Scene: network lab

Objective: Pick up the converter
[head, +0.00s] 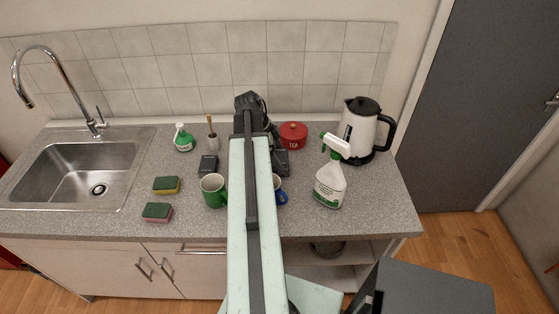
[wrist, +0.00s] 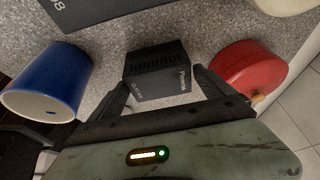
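The converter (wrist: 157,72) is a small black box with a vented top and pale lettering on its sides. In the wrist view it stands on the speckled counter, straight ahead of my gripper (wrist: 160,86). The dark fingers are spread apart, one towards each side of the box. The right fingertip looks close to the box; I cannot tell whether either finger touches it.
A blue mug (wrist: 48,84) is close on the left, a red tin (wrist: 249,76) close on the right. A dark slab (wrist: 110,8) lies beyond. In the head view a green mug (head: 213,190), spray bottle (head: 330,186) and kettle (head: 358,130) stand around; the sink (head: 75,170) is left.

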